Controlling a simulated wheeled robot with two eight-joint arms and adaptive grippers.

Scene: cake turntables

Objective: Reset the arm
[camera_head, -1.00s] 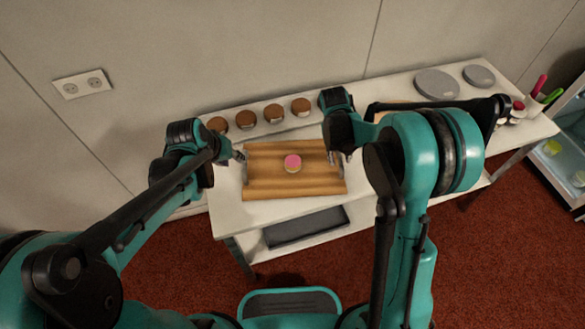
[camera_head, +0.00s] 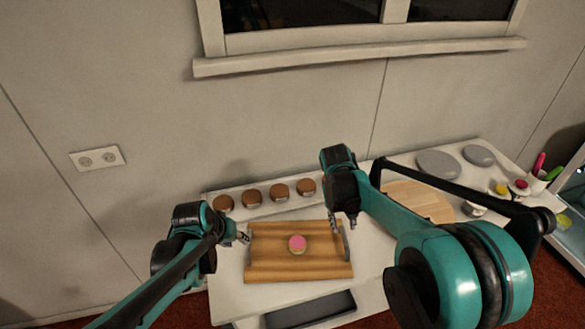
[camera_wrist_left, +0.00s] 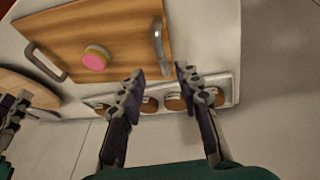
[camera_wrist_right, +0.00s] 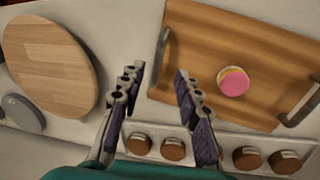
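My left gripper (camera_head: 243,238) is at the left end of the wooden tray (camera_head: 262,270), close to its left handle. In the left wrist view its two fingers (camera_wrist_left: 158,80) are spread with nothing between them. My right gripper (camera_head: 343,226) is at the tray's right end. In the right wrist view its fingers (camera_wrist_right: 158,80) are also apart and empty. A small pink-topped cake (camera_head: 297,244) sits near the middle of the tray. It also shows in the left wrist view (camera_wrist_left: 95,58) and the right wrist view (camera_wrist_right: 233,82).
Several brown-topped jars (camera_head: 251,196) stand in a row on a white rack behind the tray. A round wooden board (camera_head: 425,200) and grey discs (camera_head: 438,163) lie to the right on the white table. A window sill (camera_head: 360,57) is on the wall above.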

